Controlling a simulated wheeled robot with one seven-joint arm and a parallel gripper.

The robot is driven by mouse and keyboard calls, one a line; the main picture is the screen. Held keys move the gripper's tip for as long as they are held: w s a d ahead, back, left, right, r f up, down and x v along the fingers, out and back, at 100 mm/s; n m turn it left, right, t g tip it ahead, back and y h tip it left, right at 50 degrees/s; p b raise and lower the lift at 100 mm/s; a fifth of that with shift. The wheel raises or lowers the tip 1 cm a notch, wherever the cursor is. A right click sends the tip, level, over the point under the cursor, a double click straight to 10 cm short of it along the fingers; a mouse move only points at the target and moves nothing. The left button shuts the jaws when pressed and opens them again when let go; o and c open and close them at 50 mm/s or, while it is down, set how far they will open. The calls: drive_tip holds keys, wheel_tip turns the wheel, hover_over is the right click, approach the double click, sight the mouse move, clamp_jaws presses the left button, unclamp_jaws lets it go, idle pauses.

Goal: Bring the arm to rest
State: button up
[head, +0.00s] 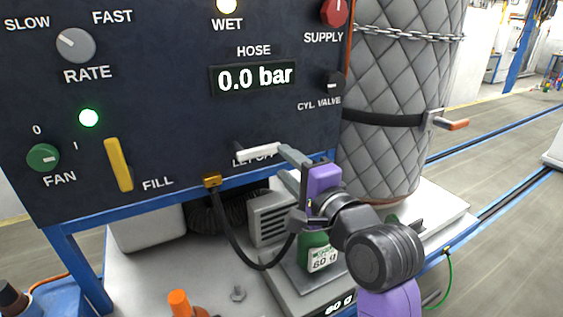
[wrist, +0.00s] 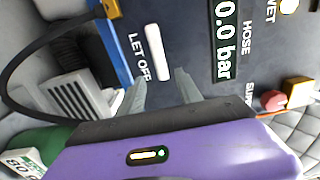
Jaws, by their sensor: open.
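My arm ends in my gripper (head: 292,158), purple and dark grey, raised in front of the lower right of the dark control panel (head: 170,75). In the wrist view my gripper (wrist: 162,95) has its two grey fingers spread apart, with nothing held between them. The white LET OFF lever (head: 258,153) is just beyond the fingertips. It also shows in the wrist view (wrist: 157,52), past the fingers and apart from them as far as I can tell. In the head view my gripper partly covers the LET OFF label.
A green cylinder (head: 318,252) marked 60 g stands on a scale (head: 300,292) below my gripper. A black hose (head: 236,245) hangs from the panel's brass fitting. A quilted, chained tank (head: 395,100) stands right of the panel. An orange-topped item (head: 180,303) is at the front.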

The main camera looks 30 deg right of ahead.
idle(0.5)
wheel_tip(320, 180, up, 4)
drive_tip(key=s+n+t+h, duration=0.1)
drive_tip(key=s+n+t, duration=0.1)
drive_tip(key=n, duration=0.2)
drive_tip(key=s+a+f+n+g, duration=0.1)
drive_tip(key=s+f+n, duration=0.3)
drive_tip(key=s+f, duration=0.5)
drive_tip(key=s+a+f+n+g, duration=0.2)
drive_tip(key=s+f+n, duration=0.3)
drive_tip(key=s, duration=1.2)
drive_tip(key=s+a+f+n+g+y, duration=0.1)
drive_tip(key=s+f+n, duration=0.4)
drive_tip(key=s+f, duration=0.7)
drive_tip(key=shift+s+a+f+g, duration=0.4)
drive_tip(key=shift+a+g, duration=0.2)
drive_tip(key=shift+a, duration=0.2)
